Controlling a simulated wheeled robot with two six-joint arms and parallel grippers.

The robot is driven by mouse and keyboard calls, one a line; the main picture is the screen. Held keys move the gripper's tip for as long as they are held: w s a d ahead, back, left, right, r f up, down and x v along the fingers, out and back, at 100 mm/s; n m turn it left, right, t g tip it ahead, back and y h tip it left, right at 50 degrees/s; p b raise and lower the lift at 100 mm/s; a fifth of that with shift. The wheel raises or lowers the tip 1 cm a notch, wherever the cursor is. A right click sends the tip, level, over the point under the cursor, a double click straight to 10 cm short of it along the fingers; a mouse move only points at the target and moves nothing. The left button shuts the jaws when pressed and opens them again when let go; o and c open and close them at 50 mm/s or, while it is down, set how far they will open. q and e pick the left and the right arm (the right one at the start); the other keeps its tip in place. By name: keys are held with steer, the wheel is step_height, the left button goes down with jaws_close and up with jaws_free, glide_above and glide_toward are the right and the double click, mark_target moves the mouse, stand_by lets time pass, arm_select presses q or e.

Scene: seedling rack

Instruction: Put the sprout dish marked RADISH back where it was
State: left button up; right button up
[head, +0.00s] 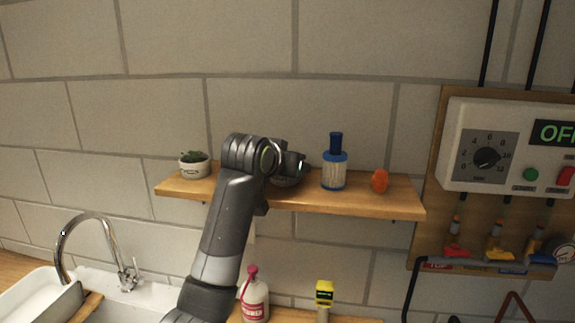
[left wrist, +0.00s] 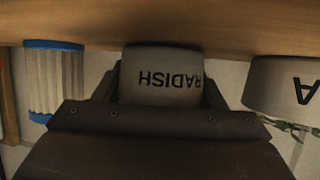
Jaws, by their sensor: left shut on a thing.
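The RADISH sprout dish (left wrist: 160,76) is a grey-white round dish with dark lettering. In the left wrist view, which shows the scene upside down, it is between the two fingers of my left gripper (left wrist: 163,85), which is shut on it. Its base is at the wooden shelf (left wrist: 230,30), touching or very close; I cannot tell which. In the head view my left gripper (head: 288,172) is over the middle of the shelf (head: 348,200), and my arm hides most of the dish. My right gripper is in neither view.
Another dish with green sprouts (head: 194,165) stands at the shelf's left end. A blue-capped bottle (head: 334,170) and an orange object (head: 380,181) stand to the right. A sink tap (head: 90,218), a pink-capped bottle (head: 254,298) and a control panel (head: 510,145) are around.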

arm_select(q)
steer(key=o, duration=1.1)
steer(key=shift+f, duration=0.1)
steer(key=shift+o, duration=0.2)
steer(key=shift+r, duration=0.2)
steer(key=shift+s+a, duration=0.15)
steer(key=shift+s, duration=0.15)
steer(key=b+v, duration=0.4)
steer(key=v, duration=0.6)
steer(key=shift+s+r, duration=0.1)
steer(key=shift+s+a+r, duration=0.25)
steer(key=shift+s, duration=0.25)
